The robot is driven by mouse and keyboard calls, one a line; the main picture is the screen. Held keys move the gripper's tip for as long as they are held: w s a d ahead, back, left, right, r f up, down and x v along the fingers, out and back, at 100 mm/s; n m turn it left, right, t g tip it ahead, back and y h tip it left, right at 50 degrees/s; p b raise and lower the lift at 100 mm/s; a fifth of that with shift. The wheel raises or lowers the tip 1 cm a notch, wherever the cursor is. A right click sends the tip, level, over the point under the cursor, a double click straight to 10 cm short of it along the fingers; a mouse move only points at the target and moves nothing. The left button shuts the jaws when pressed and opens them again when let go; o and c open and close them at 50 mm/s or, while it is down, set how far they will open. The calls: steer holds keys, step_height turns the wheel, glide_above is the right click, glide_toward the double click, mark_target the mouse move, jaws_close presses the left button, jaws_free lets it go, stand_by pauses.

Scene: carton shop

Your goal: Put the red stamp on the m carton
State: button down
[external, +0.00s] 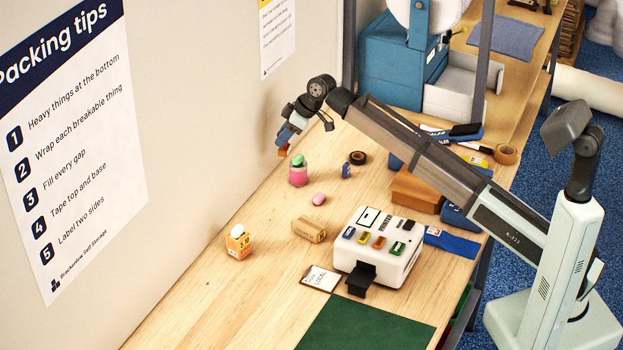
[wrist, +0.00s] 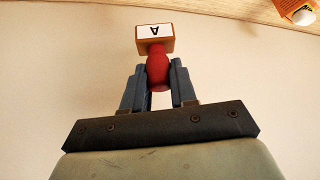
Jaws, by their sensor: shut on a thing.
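My gripper (wrist: 160,88) is shut on the red stamp (wrist: 158,70), holding it by its rounded red handle. The stamp has an orange-brown block with a white face marked with a letter like A, upside down here. In the external view my gripper (external: 289,139) is in the air near the wall, with a bit of the red stamp (external: 283,151) below it. An orange carton (external: 238,246) with a white rounded top stands on the table, and a brown carton (external: 309,229) lies to its right. I cannot read an m on either.
A white machine (external: 378,245) with coloured blocks on top stands right of the cartons. The front-left table is clear.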

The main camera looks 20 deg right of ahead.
steer(key=s+a+r+n, duration=0.1)
steer(key=s+a, duration=0.2)
steer(key=s, duration=0.5)
steer(key=s+a+r, duration=0.1)
steer(key=s+a, duration=0.1)
steer(key=s, duration=0.6)
steer(key=m+t, duration=0.1)
steer(key=m, duration=0.2)
glide_above(310, 225)
steer(key=shift+f, duration=1.35)
steer(key=shift+m+h, duration=0.3)
steer(key=shift+f, duration=4.8)
steer(key=shift+f, duration=0.1)
steer(key=c, duration=0.9)
jaws_free()
steer(key=v, duration=1.2)
